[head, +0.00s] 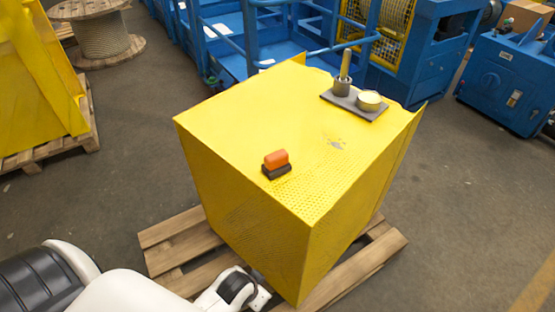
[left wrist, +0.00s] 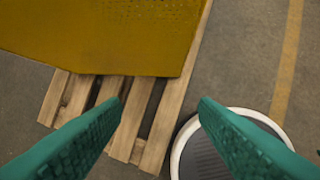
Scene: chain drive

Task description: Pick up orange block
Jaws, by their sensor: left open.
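That view shows the lower part of the yellow box (left wrist: 100,35) and no orange block. My right gripper is in neither view.
A grey plate (head: 372,113) with an upright post (head: 345,68) and a round pale-topped part (head: 369,100) lies at the far right of the box top. The box stands on a wooden pallet (head: 160,236). Blue machinery (head: 430,60) stands behind.

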